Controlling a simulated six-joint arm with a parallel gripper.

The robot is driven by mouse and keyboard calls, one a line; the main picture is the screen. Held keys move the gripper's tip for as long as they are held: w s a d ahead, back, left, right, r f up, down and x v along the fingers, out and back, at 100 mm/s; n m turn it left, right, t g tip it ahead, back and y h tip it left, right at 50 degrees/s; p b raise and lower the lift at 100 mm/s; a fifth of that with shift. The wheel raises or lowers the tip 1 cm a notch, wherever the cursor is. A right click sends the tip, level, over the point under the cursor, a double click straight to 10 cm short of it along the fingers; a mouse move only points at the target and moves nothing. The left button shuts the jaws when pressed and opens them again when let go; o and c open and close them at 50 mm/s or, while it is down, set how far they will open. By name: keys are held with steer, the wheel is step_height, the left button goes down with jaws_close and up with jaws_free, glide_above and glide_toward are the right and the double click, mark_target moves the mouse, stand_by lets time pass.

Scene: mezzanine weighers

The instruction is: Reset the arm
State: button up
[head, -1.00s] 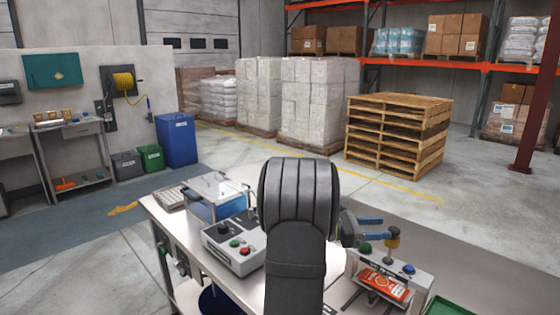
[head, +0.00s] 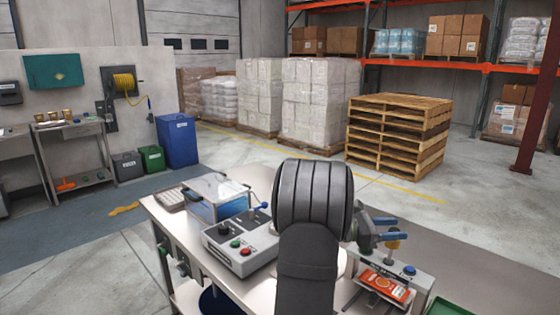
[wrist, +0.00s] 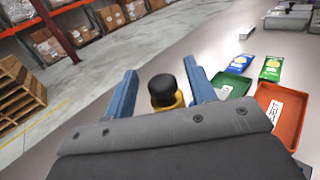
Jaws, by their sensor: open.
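My gripper (head: 386,229) is open, with its two blue fingers apart above the right part of the bench in the head view. The fingers also show in the wrist view (wrist: 163,88). A black knob on a yellow base (wrist: 164,92) appears between the fingers there; I cannot tell whether they touch it. A yellow part (head: 393,243) shows just below the fingers in the head view. My dark arm hides the middle of the bench.
A grey control box (head: 240,246) and a clear-lidded blue box (head: 217,202) stand left of my arm. Green (wrist: 231,86) and orange (wrist: 280,118) trays lie right.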

steer(key=a, duration=1.7)
steer(key=d, duration=1.7)
steer(key=shift+d, duration=0.35)
step_height(320, 180, down, 4)
steer(key=shift+f, duration=0.2)
steer(key=a, duration=1.7)
steer(key=s+d+r+m+y, duration=0.3)
steer(key=d+r+m+y, duration=0.1)
steer(key=m, duration=0.6)
steer(key=s+d+r+m+y, duration=0.2)
steer(key=d+r+m+y, duration=0.2)
steer(key=d+m+y, duration=0.2)
steer(key=m+y, duration=0.2)
steer(key=m, duration=0.2)
steer(key=shift+s+d+r+m+g, duration=0.25)
steer(key=shift+s+d+m+g, duration=0.05)
steer(key=shift+s+g, duration=0.1)
